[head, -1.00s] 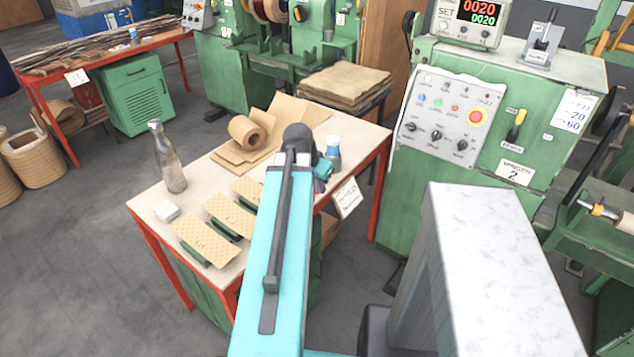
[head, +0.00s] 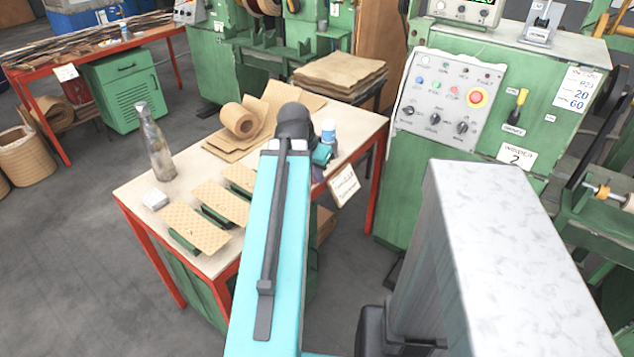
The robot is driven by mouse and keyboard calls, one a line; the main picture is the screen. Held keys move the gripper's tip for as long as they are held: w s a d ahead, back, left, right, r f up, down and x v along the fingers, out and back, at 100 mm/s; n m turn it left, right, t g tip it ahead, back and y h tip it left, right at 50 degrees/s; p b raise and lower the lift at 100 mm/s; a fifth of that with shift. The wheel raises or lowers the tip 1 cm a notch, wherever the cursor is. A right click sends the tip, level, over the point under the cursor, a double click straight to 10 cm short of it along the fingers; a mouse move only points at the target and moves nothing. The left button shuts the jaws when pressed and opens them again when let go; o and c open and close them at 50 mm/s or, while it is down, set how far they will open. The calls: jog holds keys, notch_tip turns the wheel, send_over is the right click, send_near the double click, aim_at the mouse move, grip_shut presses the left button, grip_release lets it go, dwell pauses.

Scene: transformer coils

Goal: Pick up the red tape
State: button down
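I see no red tape in the head view. My arm reaches out over the wooden-topped table (head: 150,222) and covers part of its right side. My gripper cannot be made out; it is hidden beyond the arm's dark far joint. A small teal and dark piece shows just right of that joint, probably part of my wrist. A white and blue container (head: 328,131) stands beside it near the table's right end.
The table holds a bottle (head: 154,143), a white block (head: 155,199), brown patterned pieces (head: 195,228) and a brown roll (head: 240,120). A green machine with a control panel (head: 451,98) stands close on the right.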

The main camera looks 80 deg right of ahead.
jog(key=shift+s+a+f+b, duration=0.2)
jog(key=shift+a+b, duration=0.5)
jog(key=shift+b, duration=2.6)
jog(key=shift+s+a+r+b, duration=0.2)
jog(key=shift+s+a+b, duration=0.1)
jog(key=shift+a+b, duration=0.4)
jog(key=shift+s+a+r+b, duration=0.15)
jog(key=shift+s+a+b, duration=0.2)
jog(key=shift+a, duration=0.5)
jog(key=shift+w, duration=0.2)
